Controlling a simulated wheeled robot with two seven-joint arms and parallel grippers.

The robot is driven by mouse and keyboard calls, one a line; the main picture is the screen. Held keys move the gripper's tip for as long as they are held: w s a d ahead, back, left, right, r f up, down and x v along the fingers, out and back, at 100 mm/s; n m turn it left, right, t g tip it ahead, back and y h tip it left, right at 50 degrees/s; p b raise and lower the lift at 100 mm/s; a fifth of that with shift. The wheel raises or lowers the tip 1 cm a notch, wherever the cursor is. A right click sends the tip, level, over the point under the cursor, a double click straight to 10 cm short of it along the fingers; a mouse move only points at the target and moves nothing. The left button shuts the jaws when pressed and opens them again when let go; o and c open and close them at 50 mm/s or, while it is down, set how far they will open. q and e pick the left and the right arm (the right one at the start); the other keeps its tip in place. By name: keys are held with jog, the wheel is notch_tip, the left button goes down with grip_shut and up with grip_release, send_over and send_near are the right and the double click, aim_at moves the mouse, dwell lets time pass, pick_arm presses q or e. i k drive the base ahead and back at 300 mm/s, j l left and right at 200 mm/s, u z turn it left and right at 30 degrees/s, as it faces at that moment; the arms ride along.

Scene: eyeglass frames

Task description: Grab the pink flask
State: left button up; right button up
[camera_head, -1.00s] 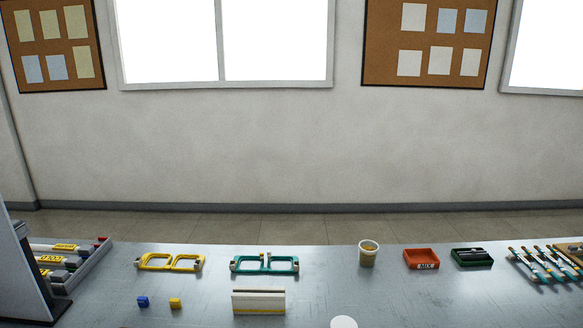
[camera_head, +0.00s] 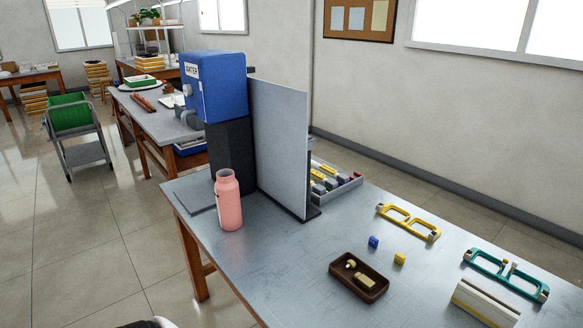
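The pink flask (camera_head: 228,203) stands upright at the left end of the grey table (camera_head: 238,268), in front of a blue and black water dispenser (camera_head: 215,86). Its mouth is open at the top, and nothing touches it from my side. Neither gripper can be made out. A small dark and white shape shows at the bottom edge, left of the middle, too little of it to identify.
A tall grey panel (camera_head: 281,150) stands right of the flask. A brown tray (camera_head: 359,277), small blue (camera_head: 374,242) and yellow (camera_head: 399,258) cubes, and yellow (camera_head: 408,222) and teal (camera_head: 506,274) eyeglass frames lie further right. The table between flask and tray is clear.

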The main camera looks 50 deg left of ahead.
aim_at(227, 192)
jog(key=u, duration=2.05)
